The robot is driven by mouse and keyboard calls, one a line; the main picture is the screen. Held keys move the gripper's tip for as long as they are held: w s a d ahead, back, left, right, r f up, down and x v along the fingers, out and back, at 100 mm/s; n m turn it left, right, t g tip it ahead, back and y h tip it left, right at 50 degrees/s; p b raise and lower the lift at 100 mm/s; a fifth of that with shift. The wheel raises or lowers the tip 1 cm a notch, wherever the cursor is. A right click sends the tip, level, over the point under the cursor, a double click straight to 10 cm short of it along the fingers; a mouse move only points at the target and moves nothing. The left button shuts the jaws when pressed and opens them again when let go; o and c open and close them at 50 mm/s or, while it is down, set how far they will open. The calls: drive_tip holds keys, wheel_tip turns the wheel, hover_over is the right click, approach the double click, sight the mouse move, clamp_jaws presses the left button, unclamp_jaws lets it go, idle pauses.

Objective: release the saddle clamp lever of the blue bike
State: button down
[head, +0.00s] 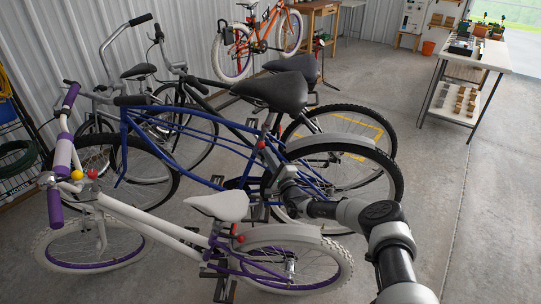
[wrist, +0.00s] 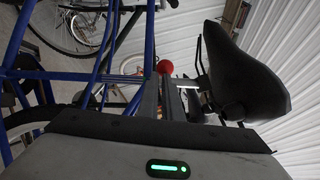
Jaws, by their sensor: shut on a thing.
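The blue bike (head: 190,130) stands among other bikes, with its dark saddle (head: 272,92) above my gripper (head: 269,153). In the wrist view the saddle (wrist: 245,80) is at the right and blue frame tubes (wrist: 80,70) are at the left. The saddle clamp lever's red knob (wrist: 165,67) shows at the fingertips of my gripper (wrist: 164,92); it also shows small in the head view (head: 261,144). My gripper is shut on the lever near this knob. The fingers hide most of the lever and clamp.
A white and purple child's bike (head: 150,222) stands close in front, its white saddle (head: 220,205) left of my arm. Other bikes stand behind along the metal wall. A white table (head: 480,53) is at the far right. The concrete floor (head: 460,190) to the right is clear.

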sight(259, 145)
drive_tip(key=shift+a+r+y, duration=0.4)
drive_tip(key=shift+a+r, duration=0.7)
drive_tip(key=shift+r, duration=0.05)
drive_tip(key=shift+s+d+f+p, duration=0.15)
drive_tip(key=shift+s+p, duration=0.1)
drive_tip(key=shift+p, duration=0.1)
drive_tip(key=w+d+f+p+v, duration=0.1)
drive_tip(key=p+v, duration=0.3)
drive_tip(key=v, duration=1.4)
drive_tip(key=shift+s+f+h, duration=0.15)
drive_tip(key=shift+s+h, duration=0.1)
drive_tip(key=shift+h, duration=0.15)
